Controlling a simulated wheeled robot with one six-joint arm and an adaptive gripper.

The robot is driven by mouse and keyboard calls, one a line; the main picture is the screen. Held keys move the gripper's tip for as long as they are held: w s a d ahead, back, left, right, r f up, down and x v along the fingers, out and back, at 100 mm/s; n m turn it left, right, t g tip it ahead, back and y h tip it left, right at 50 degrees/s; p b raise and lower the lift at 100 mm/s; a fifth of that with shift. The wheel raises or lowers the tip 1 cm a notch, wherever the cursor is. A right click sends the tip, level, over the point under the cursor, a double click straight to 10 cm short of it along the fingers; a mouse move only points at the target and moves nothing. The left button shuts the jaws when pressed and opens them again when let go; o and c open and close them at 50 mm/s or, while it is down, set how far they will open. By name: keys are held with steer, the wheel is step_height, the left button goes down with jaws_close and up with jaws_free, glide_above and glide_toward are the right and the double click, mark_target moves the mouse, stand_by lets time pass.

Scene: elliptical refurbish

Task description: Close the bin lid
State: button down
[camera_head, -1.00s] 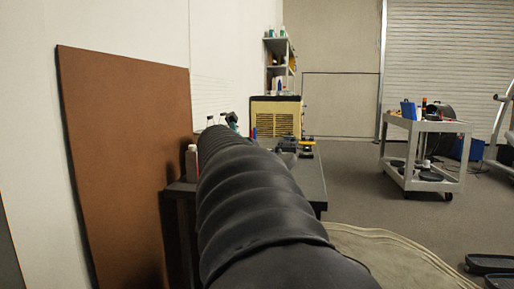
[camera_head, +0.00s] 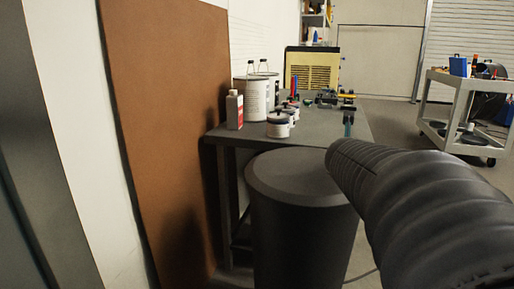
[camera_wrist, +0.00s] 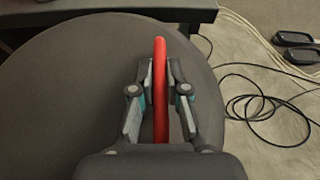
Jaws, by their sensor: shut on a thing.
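A dark grey round bin (camera_head: 300,235) stands in front of the workbench in the head view, its round top (camera_head: 290,178) facing up. I cannot tell from this view whether that top is a lid. In the wrist view a broad, smooth dark round surface (camera_wrist: 60,85) spreads under my gripper (camera_wrist: 160,85). My gripper is shut on a thin red bar (camera_wrist: 160,60), which stands between the fingers and extends past their tips. Whether the bar is fixed to the round surface is hidden. In the head view my arm hides the gripper.
The workbench (camera_head: 225,132) behind the bin holds white cans (camera_head: 250,98), a small bottle (camera_head: 234,112) and tools. A brown panel (camera_head: 170,130) leans on the left wall. A grey cart (camera_head: 465,100) stands at right. A black cable (camera_wrist: 265,110) lies on the floor.

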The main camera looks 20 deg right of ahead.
steer(key=shift+f, duration=0.35)
steer(key=shift+f, duration=0.15)
steer(key=c, duration=1.2)
jaws_free()
steer(key=shift+f, duration=0.1)
steer(key=shift+r, duration=0.2)
steer(key=shift+s, duration=0.1)
steer(key=shift+s+a+r, duration=0.15)
steer(key=shift+s+r, duration=0.05)
step_height(320, 180, up, 4)
glide_above(341, 192)
